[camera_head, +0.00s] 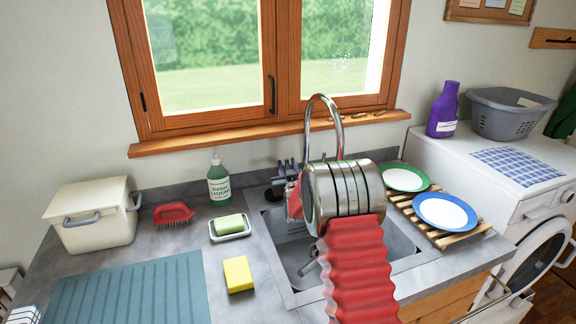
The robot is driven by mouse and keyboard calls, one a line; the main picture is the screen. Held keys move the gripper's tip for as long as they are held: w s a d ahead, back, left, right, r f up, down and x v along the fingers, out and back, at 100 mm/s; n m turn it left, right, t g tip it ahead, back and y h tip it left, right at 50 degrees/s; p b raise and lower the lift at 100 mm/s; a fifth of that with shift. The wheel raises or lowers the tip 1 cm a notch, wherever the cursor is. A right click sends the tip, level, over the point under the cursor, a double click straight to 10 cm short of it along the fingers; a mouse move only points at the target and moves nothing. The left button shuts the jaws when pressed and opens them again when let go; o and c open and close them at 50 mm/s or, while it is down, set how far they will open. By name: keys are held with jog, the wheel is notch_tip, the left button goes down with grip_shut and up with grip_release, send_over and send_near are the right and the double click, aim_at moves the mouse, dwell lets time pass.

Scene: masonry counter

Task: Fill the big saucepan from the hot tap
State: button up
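The chrome gooseneck tap (323,99) rises behind the sink (404,262), under the window. My arm, with a red ribbed sleeve and a banded metal section, reaches over the sink and hides the tap's lower part and much of the basin. I cannot make out the big saucepan or the hot tap's handle. A small grey piece (309,266) shows in the basin, partly hidden.
Left of the sink are a green soap bottle (219,184), a red brush (173,213), a sponge dish (230,236), a yellow sponge (238,274) and a cream bin (92,216). A blue mat (128,295) lies front left.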

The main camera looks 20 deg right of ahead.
jog(key=shift+w+d, duration=0.1)
jog(key=shift+w, duration=0.35)
jog(key=shift+c, duration=0.5)
grip_shut()
